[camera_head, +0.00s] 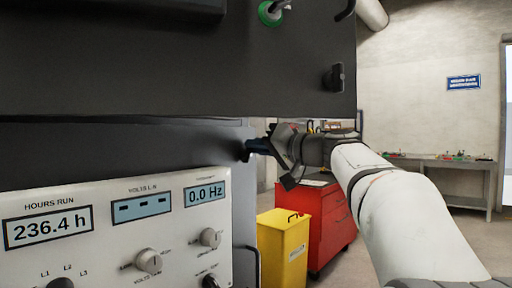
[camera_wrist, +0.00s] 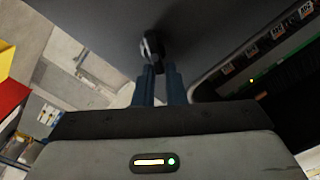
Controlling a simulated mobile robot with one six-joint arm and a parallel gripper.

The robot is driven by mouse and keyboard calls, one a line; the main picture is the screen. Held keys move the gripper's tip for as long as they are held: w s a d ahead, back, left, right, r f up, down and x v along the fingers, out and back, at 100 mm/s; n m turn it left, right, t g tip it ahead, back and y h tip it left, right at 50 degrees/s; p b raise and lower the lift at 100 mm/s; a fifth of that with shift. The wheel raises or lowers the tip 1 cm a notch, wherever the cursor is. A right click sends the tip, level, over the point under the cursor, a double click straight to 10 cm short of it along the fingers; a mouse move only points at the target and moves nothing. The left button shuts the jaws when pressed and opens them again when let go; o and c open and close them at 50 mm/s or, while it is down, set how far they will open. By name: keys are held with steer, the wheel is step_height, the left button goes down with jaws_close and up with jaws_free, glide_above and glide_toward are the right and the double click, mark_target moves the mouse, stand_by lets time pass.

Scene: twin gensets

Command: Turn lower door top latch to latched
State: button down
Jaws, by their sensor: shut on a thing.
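The lower door (camera_head: 150,135) is a dark panel below the upper panel, and its upper right corner is beside my gripper (camera_head: 253,147). Its top latch (camera_wrist: 150,48) is a small dark knob with a pale worn edge, standing out from the dark door face in the wrist view. My gripper, with blue fingers, also shows in the wrist view (camera_wrist: 158,75); it is shut on the latch. In the head view the fingers and wrist hide the latch, so its exact angle is hard to tell.
A similar black latch (camera_head: 334,77) sits on the upper panel (camera_head: 180,65). A white instrument panel (camera_head: 115,235) with knobs is at lower left. A yellow bin (camera_head: 284,252) and a red tool cabinet (camera_head: 335,215) stand behind my arm. A workbench (camera_head: 440,168) is farther back.

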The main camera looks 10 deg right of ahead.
steer(key=shift+w+a+f+g, duration=0.15)
steer(key=shift+f+g, duration=0.15)
steer(key=shift+f, duration=0.3)
steer(key=c, duration=1.8)
jaws_free()
steer(key=o, duration=0.4)
steer(key=shift+w+r, duration=0.1)
steer(key=shift+r, duration=0.15)
steer(key=v, duration=0.8)
steer(key=shift+a, duration=0.15)
